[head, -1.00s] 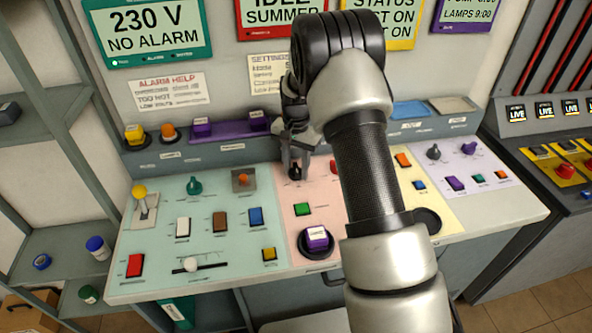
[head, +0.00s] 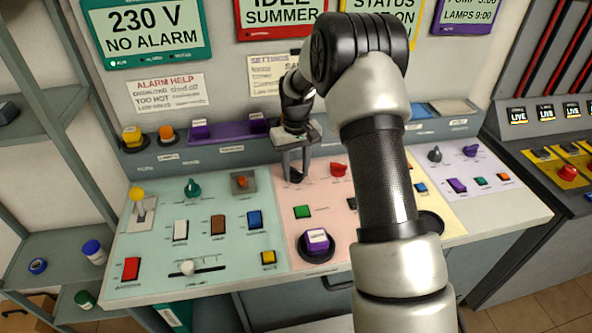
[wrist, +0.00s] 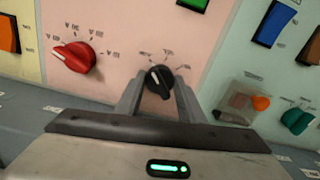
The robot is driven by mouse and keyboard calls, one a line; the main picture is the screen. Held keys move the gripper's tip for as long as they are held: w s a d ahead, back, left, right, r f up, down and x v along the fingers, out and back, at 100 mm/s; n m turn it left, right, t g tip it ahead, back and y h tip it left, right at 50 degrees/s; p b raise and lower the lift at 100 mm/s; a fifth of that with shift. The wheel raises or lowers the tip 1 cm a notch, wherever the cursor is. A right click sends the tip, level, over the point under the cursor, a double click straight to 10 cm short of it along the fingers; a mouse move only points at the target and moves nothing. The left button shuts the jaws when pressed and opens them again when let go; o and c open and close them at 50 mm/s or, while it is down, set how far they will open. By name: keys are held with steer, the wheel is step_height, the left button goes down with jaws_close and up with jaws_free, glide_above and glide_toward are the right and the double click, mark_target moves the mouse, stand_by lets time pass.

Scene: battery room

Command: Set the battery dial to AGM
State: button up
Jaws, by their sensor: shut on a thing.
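A black dial (wrist: 158,82) sits on the pink panel, between the two fingers of my gripper (wrist: 157,97) in the wrist view. The fingers are shut on its sides. Its light pointer mark faces up and left in that view, and the small labels around it are too small to read. In the head view my gripper (head: 297,172) reaches down to the same spot at the panel's back, and its fingers mostly hide the dial. A red dial (wrist: 73,57) stands apart, beside the black one; it also shows in the head view (head: 338,169).
A teal dial (head: 192,187) and an orange switch (head: 240,182) stand to the left. A raised ledge (head: 150,160) runs behind the panel.

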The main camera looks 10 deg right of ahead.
mark_target(296, 170)
steer(key=shift+n, duration=0.3)
stand_by(0.4)
steer(key=o, duration=1)
steer(key=shift+o, duration=0.2)
step_height(296, 170, up, 18)
steer(key=shift+f+p, duration=0.25)
steer(key=shift+p, duration=0.1)
